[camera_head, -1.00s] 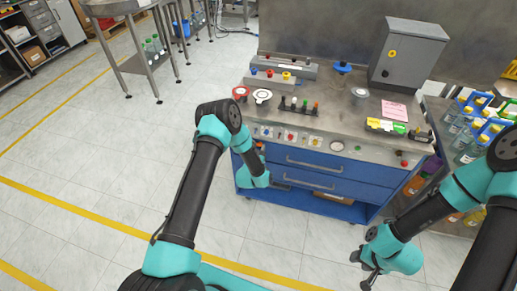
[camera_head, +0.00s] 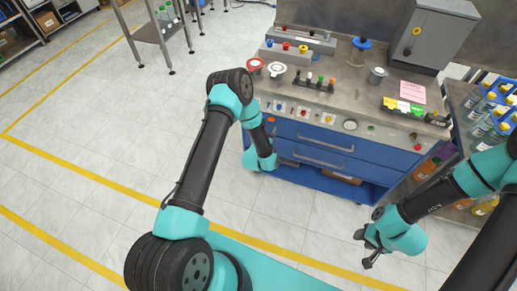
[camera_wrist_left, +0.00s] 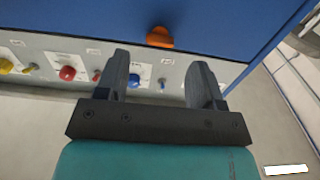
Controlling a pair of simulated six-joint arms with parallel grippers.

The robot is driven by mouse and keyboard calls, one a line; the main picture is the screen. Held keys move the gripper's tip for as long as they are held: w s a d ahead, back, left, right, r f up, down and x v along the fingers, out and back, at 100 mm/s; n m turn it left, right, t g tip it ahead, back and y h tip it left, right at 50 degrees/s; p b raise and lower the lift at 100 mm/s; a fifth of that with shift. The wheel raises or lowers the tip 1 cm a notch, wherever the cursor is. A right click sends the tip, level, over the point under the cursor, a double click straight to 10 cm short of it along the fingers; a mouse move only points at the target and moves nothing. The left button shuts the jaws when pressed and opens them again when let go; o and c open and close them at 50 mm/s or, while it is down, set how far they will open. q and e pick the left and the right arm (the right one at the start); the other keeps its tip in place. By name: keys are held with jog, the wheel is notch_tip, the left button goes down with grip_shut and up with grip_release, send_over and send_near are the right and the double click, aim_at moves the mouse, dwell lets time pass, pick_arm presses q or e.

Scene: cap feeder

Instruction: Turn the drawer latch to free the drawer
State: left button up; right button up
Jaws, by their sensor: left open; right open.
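The orange latch (camera_wrist_left: 159,38) sits on the blue drawer front (camera_wrist_left: 75,14), just below the control panel, in the left wrist view. My left gripper (camera_wrist_left: 160,72) is open and empty, with its fingers pointing towards the drawer front. The latch lies ahead of the gap between the fingertips, apart from them. In the head view my left arm covers the left end of the blue cabinet, and its fingers are hard to make out. The drawers (camera_head: 318,146) look shut. My right gripper (camera_head: 369,252) is open and empty, in front of the cabinet's right side.
The control panel (camera_wrist_left: 45,69) with coloured knobs and small switches runs close to my left fingers. The bench top carries jars, a grey box (camera_head: 428,35) and a pink note (camera_head: 412,92). Bottle crates (camera_head: 490,105) stand at right. The floor in front is clear.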

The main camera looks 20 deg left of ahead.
pick_arm(q)
jog(key=s+d, duration=0.1)
jog(key=s, duration=1.1)
jog(key=shift+s, duration=0.4)
jog(key=s+d+g+h, duration=0.2)
jog(key=s+g, duration=0.6)
jog(key=s, duration=0.1)
jog(key=s+d+r+g+h, duration=0.1)
jog(key=s+d+g+h, duration=0.1)
jog(key=s+g, duration=0.7)
jog(key=shift+s+n+h, duration=0.4)
jog(key=shift+s+h, duration=0.05)
jog(key=shift+h, duration=0.25)
jog(key=shift+c, duration=0.3)
